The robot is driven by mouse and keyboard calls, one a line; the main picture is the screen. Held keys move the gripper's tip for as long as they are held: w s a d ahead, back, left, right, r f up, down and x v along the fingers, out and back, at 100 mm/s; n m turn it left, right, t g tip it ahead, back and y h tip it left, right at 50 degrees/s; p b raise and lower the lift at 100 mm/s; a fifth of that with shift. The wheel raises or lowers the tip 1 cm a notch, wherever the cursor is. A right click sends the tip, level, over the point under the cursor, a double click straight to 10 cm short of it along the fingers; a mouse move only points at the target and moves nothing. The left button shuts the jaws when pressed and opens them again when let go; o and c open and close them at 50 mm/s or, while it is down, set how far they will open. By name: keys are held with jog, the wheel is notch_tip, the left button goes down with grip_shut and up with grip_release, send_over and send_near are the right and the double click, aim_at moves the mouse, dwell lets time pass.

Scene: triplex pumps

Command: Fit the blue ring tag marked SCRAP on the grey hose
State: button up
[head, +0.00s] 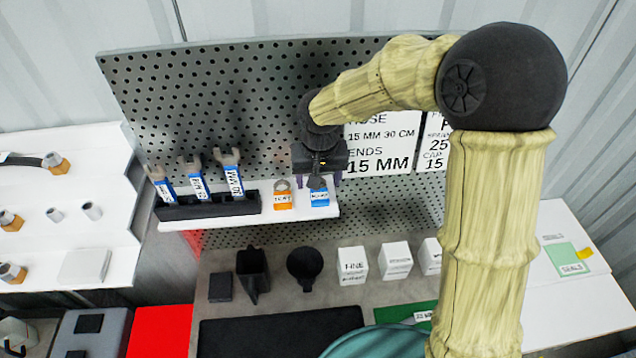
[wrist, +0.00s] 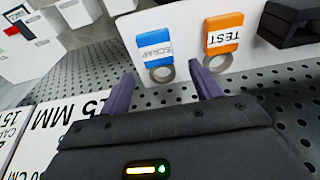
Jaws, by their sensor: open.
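A dark grey hose (head: 24,160) with a brass end lies on the left shelf, cut off by the picture edge.
An orange TEST tag (wrist: 223,32) with its own ring lies close beside the blue one; it shows in the head view (head: 282,200). A black rack (head: 208,206) holds several blue-labelled wrenches. The pegboard (head: 250,90) stands close behind. Small white boxes (head: 352,265) stand below.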

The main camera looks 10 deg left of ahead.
aim_at(319, 194)
jog(key=shift+w+f+p, duration=0.2)
jog(key=shift+f+p, duration=0.1)
jog(key=shift+f, duration=1.15)
jog(key=c, duration=1.1)
jog(key=shift+r+b, duration=0.1)
jog(key=shift+b, duration=0.2)
jog(key=shift+s+r+b, duration=0.1)
jog(key=shift+s+b, duration=0.05)
jog(key=shift+b, duration=0.15)
jog(key=r+b, duration=0.1)
jog(key=r, duration=0.1)
jog(key=r+b, duration=0.1)
jog(key=r, duration=0.1)
jog(key=s+r, duration=0.1)
jog(key=r, duration=0.1)
jog(key=shift+d+r+b, duration=0.15)
jog(key=shift+r+b, duration=0.1)
jog(key=shift+b, duration=0.15)
jog(key=s+d+b, duration=0.2)
jog(key=s+b, duration=0.1)
jog(key=s, duration=0.6)
jog(key=s+d+b, duration=0.2)
jog(key=s+b, duration=0.1)
jog(key=s, duration=0.6)
jog(key=shift+d, duration=0.35)
